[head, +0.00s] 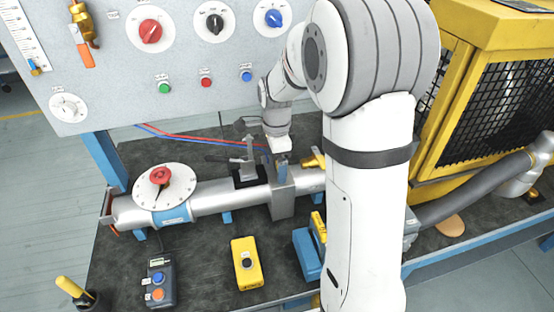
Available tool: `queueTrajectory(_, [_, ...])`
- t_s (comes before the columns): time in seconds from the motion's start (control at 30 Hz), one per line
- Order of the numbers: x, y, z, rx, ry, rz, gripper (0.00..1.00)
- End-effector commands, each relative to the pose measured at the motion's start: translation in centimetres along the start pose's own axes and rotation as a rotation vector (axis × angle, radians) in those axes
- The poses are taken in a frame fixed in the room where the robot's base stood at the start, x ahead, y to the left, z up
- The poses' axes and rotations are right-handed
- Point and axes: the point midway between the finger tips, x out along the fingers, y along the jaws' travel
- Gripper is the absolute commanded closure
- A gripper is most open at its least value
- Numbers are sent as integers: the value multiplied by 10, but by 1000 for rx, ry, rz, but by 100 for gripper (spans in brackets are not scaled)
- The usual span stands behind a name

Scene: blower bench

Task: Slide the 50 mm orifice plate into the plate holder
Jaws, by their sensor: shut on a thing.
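The plate holder (283,200) is a grey upright block across the silver pipe (225,197), mid-bench. My gripper (281,153) is directly above it, pointing down, small and partly hidden by its own wrist. It is shut on a thin bluish-grey plate (282,172), which appears to be the 50 mm orifice plate; its size marking is not readable. The plate stands upright at the top of the holder. I cannot tell whether its lower edge is inside the slot or just above it.
A blue rack (307,256) with yellow parts stands right of a yellow handheld box (247,264), partly behind my arm. A dial with a red knob (160,177) sits on the pipe's left. A grey stand (247,160) rises close left of my gripper. The control panel (190,70) stands behind.

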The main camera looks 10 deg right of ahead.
Motion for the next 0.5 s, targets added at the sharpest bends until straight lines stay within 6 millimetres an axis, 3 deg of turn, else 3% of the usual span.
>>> queueTrajectory(0.5, [4,0,0,0,0,0,42])
